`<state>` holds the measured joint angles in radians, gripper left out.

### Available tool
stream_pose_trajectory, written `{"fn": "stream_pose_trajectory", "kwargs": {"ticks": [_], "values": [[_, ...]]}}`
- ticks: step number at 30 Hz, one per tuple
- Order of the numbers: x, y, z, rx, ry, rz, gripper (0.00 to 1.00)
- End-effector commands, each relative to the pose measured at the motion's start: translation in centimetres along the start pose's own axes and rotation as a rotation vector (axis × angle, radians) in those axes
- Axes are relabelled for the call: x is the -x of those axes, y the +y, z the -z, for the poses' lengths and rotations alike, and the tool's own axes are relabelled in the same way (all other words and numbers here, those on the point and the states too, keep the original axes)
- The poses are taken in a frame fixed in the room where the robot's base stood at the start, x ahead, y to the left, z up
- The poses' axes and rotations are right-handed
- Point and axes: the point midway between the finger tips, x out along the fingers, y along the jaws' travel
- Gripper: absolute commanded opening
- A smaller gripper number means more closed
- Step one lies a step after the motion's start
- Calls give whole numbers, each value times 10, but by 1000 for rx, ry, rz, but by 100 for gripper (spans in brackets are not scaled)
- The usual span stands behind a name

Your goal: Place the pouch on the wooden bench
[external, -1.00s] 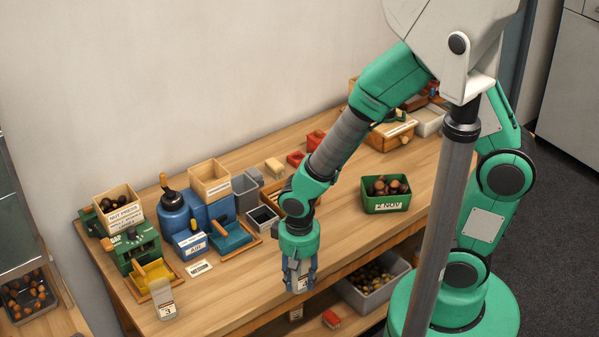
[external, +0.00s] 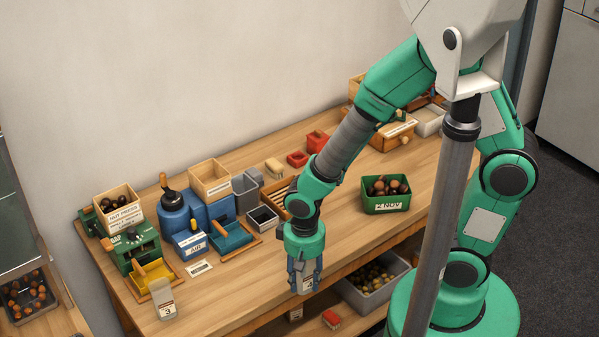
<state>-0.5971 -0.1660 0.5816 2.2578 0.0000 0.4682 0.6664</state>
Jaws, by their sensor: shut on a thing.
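My gripper (external: 304,284) is at the front edge of the wooden bench (external: 338,238), pointing down. It is shut on a small pale pouch (external: 308,285) with a label, partly hidden by the fingers. I cannot tell whether the pouch touches the bench. Another pale pouch, labelled 3 (external: 165,300), stands upright at the bench's front left corner, apart from my gripper.
A green box of chestnuts (external: 386,196) stands right of my arm. A green device (external: 137,250), a blue machine (external: 190,213) and a chestnut box (external: 118,208) crowd the left. A grey bin (external: 375,288) sits below. The bench between pouch 3 and my gripper is clear.

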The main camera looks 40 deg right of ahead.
Motion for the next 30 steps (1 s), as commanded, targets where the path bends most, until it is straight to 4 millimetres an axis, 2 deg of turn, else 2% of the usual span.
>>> {"fn": "stream_pose_trajectory", "kwargs": {"ticks": [8,27,30], "values": [[9,-1,1,0,2,1,12],[102,0,1,0,3,2,12],[105,1,9,-24,-1,-1,12]]}}
